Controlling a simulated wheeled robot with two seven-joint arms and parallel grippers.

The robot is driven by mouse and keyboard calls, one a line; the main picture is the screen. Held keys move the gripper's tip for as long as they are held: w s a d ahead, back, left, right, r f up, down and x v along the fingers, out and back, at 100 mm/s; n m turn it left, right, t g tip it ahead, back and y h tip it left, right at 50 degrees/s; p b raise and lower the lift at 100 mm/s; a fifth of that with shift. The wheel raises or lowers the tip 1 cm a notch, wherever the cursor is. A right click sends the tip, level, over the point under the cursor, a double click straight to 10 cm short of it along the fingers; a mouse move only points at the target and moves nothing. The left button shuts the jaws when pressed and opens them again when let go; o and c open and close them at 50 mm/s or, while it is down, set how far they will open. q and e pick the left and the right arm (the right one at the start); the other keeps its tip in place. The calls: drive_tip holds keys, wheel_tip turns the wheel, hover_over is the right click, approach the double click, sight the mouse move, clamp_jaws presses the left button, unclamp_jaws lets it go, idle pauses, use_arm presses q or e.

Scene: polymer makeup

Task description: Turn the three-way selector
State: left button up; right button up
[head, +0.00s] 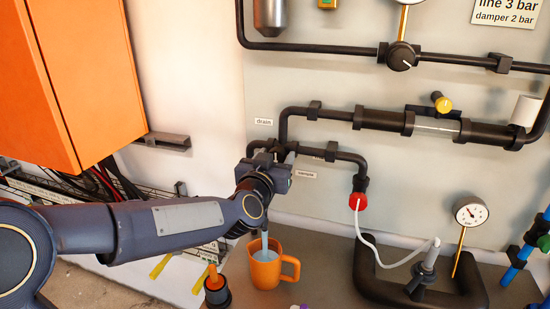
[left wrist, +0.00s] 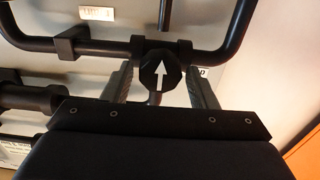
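The three-way selector is a dark knob with a white arrow (left wrist: 162,74) at a junction of dark pipes. In the left wrist view the arrow points up the picture. My left gripper (left wrist: 161,88) is open, with one finger on each side of the knob and a gap visible on both sides. In the head view my left gripper (head: 270,170) is at the pipe junction and hides most of the selector. The "drain" label (head: 264,122) is above left of the junction and the "sample" label (head: 306,175) is below right. My right gripper is out of view.
An orange mug (head: 266,272) stands below my left gripper, with a pale bluish strand reaching into it. A red fitting (head: 358,202) with a white tube is to the right. An orange cabinet (head: 80,70) is at upper left.

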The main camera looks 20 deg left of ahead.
use_arm(q)
drive_tip(key=c, duration=0.7)
drive_tip(key=shift+f+n+b, duration=0.15)
drive_tip(key=shift+n+b, duration=1.05)
drive_tip(key=shift+n, duration=0.4)
drive_tip(key=n+b, duration=0.1)
drive_tip(key=n, duration=0.1)
drive_tip(key=shift+a+n+b, duration=0.1)
drive_tip(key=shift+n+b, duration=0.2)
drive_tip(key=n+b, duration=0.3)
drive_tip(key=n, duration=0.3)
drive_tip(key=shift+f, duration=0.1)
drive_tip(key=n+b, duration=0.2)
drive_tip(key=n, duration=0.3)
drive_tip(key=shift+a+n+b, duration=0.1)
drive_tip(key=shift+n+b, duration=0.2)
drive_tip(key=shift+n, duration=0.1)
